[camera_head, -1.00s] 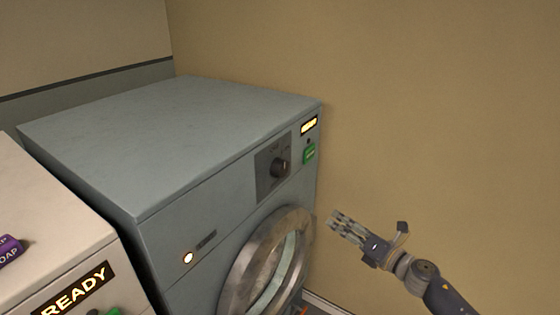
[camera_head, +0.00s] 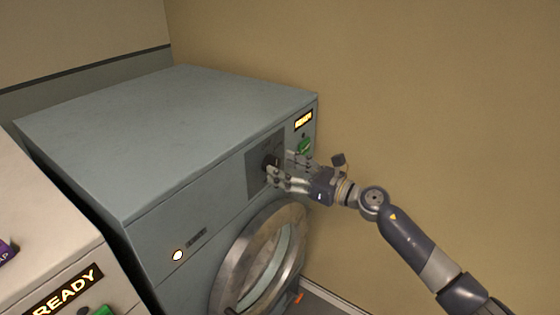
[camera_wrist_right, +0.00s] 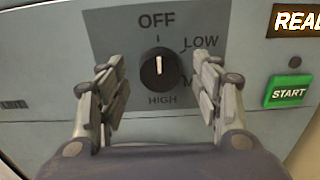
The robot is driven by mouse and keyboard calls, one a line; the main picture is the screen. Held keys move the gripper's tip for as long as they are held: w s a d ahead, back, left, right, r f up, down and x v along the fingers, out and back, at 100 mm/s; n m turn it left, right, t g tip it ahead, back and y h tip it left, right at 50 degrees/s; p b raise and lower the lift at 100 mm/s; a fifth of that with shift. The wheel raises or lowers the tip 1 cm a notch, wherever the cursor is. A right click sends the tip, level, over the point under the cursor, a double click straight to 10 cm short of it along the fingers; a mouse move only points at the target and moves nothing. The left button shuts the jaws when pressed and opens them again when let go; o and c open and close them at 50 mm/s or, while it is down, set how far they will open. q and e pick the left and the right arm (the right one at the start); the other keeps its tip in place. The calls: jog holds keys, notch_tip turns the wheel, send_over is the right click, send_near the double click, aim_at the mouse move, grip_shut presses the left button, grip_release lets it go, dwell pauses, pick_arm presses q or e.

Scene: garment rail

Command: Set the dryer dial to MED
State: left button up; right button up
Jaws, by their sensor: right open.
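The dryer (camera_head: 180,130) is a grey-blue machine with a round door (camera_head: 262,258) low on its front. Its black dial (camera_wrist_right: 159,72) sits on a dark panel, and its white mark points up at OFF. LOW shows to the upper right and HIGH below; the label on the right is mostly hidden by a finger. The dial also shows in the head view (camera_head: 268,162), partly behind my gripper. My right gripper (camera_wrist_right: 160,85) is open, with one finger on each side of the dial and gaps between. My left gripper is not in view.
A green START button (camera_wrist_right: 288,91) and a lit display (camera_wrist_right: 297,20) are to the right of the dial. A pale machine (camera_head: 45,230) with a READY display stands at the left. The wall is close on the dryer's right.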

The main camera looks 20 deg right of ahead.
jog(key=shift+x, duration=0.95)
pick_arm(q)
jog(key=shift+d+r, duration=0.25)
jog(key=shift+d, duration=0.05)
pick_arm(e)
jog(key=c, duration=1)
jog(key=shift+c, duration=0.2)
